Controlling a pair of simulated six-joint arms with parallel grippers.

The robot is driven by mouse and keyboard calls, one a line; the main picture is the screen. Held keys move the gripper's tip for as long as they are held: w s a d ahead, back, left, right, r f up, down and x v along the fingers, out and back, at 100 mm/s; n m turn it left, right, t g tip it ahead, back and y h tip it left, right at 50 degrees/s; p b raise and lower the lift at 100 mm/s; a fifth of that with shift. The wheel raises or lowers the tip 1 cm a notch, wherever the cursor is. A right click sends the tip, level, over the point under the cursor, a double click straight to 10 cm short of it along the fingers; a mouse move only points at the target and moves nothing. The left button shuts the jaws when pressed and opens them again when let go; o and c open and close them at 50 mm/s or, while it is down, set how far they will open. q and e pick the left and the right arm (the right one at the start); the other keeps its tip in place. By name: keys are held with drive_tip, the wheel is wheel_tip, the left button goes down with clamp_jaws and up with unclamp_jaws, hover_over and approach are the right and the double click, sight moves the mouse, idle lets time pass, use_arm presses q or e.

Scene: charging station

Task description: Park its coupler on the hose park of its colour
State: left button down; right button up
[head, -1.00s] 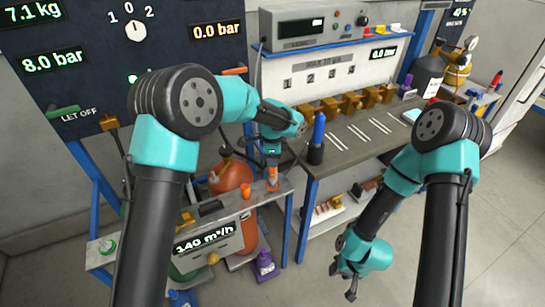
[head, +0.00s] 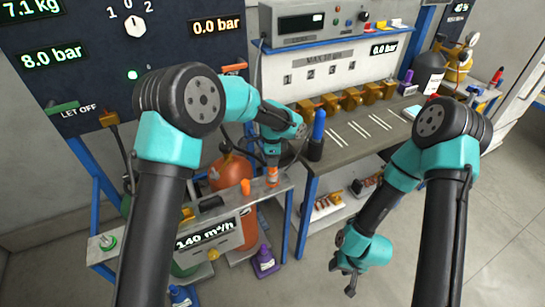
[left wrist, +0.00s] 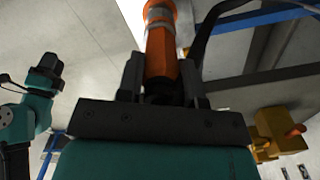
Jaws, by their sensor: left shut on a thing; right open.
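My left gripper (head: 272,163) is shut on an orange coupler (head: 272,178) over the right end of the small bench (head: 215,222). In the left wrist view the coupler (left wrist: 161,45), orange with a grey band, stands between the two fingers. Its lower end is close to the bench top; I cannot tell whether it touches. A short orange stub (head: 245,187) stands on the bench just left of it, and a green one (head: 108,243) is at the far left end. My right gripper (head: 347,272) is open and empty over the floor at the lower right.
A workbench (head: 345,140) with several brass fittings and a blue-topped holder (head: 317,135) stands to the right. An orange tank (head: 230,168) is behind the small bench. Purple (head: 264,262) and blue bottles stand below. A hose runs near my left gripper. The floor at right is clear.

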use_arm(q)
drive_tip(key=shift+f, duration=0.35)
drive_tip(key=c, duration=0.7)
unclamp_jaws()
wheel_tip(320, 180, up, 17)
drive_tip(key=shift+r, duration=0.2)
idle(0.5)
